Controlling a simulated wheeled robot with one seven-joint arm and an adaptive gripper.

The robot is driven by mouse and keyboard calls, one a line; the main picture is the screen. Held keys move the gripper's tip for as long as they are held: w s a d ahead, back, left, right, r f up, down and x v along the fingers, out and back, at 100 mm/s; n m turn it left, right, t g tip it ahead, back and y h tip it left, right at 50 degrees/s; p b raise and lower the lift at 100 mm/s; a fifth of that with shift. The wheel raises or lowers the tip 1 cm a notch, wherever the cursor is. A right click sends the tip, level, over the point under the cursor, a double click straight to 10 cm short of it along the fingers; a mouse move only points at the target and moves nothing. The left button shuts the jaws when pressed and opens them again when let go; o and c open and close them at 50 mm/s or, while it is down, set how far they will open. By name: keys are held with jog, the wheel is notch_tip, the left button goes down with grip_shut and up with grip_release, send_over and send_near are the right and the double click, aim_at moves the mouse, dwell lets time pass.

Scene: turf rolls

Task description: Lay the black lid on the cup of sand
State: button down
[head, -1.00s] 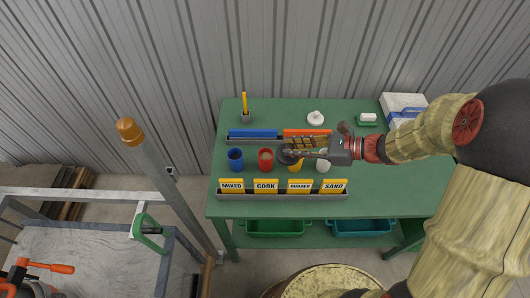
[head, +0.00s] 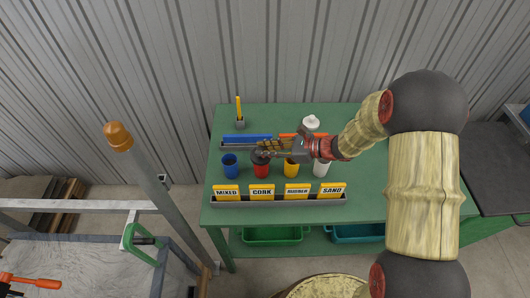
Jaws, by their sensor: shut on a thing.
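My gripper (head: 270,150) is shut on the black lid (head: 260,158), a dark disc partly hidden by the fingers. In the head view the lid overlaps the top of the red cup (head: 262,171); I cannot tell its height above that cup. The SAND sign (head: 331,189) is the rightmost of the yellow signs.
The blue cup (head: 230,166) and yellow cup (head: 291,169) stand in the same row on the green table (head: 400,205). A blue block (head: 240,139), a pencil holder (head: 240,122) and a white lidded pot (head: 311,122) are behind. A grey post (head: 160,190) rises at left.

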jog(key=shift+f, duration=0.5)
jog(key=shift+f, duration=0.15)
jog(key=shift+f+b, duration=0.35)
jog(key=shift+f, duration=0.15)
jog(key=c, duration=1.7)
grip_release()
jog(key=shift+c, duration=0.2)
jog(key=shift+o, duration=0.3)
